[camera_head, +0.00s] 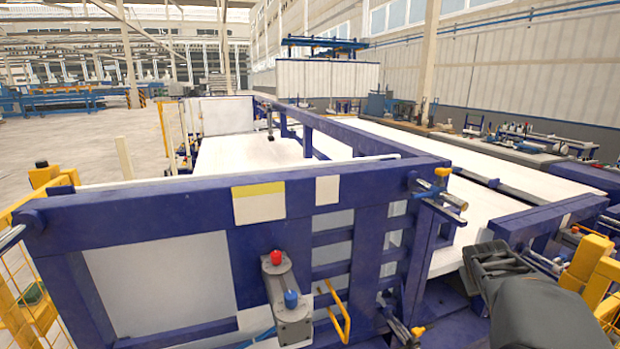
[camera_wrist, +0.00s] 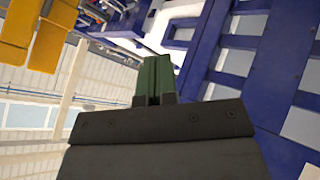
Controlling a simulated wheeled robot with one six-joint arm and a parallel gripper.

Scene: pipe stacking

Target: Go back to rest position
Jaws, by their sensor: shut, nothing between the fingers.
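My gripper (camera_head: 492,258) shows at the lower right in the head view, dark and partly hidden by my own arm. It is to the right of the blue frame (camera_head: 150,208). In the wrist view its green fingers (camera_wrist: 153,80) are together with nothing between them. A thin white bar (camera_head: 240,171) runs along the top of the blue frame; I cannot tell whether it is a pipe.
White flat panels (camera_head: 430,150) stretch away behind the frame. A grey device with red and blue caps (camera_head: 285,295) is on the frame's front. Yellow blocks (camera_head: 597,262) stand close right of my arm. The floor (camera_head: 85,145) at left is open.

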